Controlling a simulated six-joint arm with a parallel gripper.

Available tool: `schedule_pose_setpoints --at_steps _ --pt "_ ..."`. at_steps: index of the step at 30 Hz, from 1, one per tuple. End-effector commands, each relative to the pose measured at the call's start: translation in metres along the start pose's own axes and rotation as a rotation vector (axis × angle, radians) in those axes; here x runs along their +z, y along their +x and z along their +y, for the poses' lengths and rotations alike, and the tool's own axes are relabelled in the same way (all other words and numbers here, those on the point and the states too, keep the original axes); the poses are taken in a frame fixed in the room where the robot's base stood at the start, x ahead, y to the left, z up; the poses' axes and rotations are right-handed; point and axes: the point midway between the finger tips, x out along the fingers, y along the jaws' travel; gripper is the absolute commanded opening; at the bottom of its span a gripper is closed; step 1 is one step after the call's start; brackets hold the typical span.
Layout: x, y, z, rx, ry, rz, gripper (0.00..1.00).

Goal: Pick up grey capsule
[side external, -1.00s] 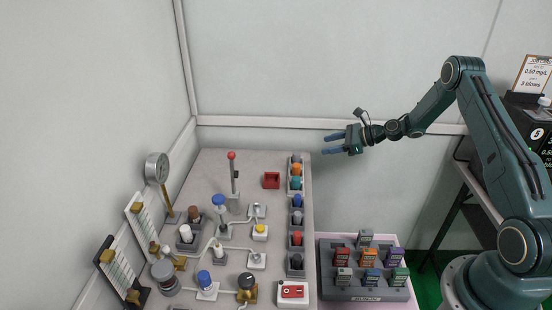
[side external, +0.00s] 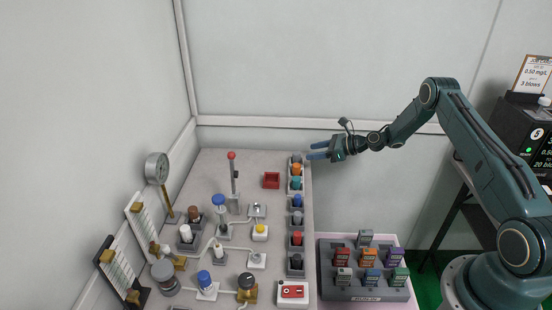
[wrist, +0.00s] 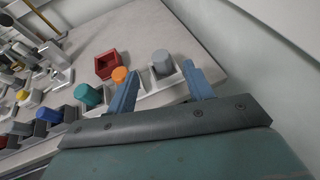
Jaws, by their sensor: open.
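The grey capsule (wrist: 162,63) stands upright in a pale holder at the far end of a row of coloured capsules. In the wrist view it shows between my two open fingers, a little beyond them. In the side view the grey capsule (side external: 296,158) is at the back of the row, just left of my gripper's fingertips. My gripper (side external: 318,151) is open and empty, pointing left, at the right edge of the board. An orange capsule (wrist: 119,74) is beside the left finger, partly hidden by it.
A teal capsule (wrist: 88,95) and a blue one (wrist: 49,115) continue the row. An empty red box (side external: 271,180) sits left of the row. A tray of labelled blocks (side external: 366,294) stands lower right. The board's back corner is clear.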

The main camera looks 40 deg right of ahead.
Motion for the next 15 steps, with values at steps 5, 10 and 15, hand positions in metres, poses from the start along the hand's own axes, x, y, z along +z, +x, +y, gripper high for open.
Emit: schedule_pose_setpoints --at_steps 5,10,15 --pt "0.0 0.019 0.0 0.002 -0.002 0.0 0.52" --pt "0.0 0.024 0.0 -0.001 -0.001 0.0 0.52" --pt "0.0 0.025 0.0 0.0 -0.001 0.0 0.52"
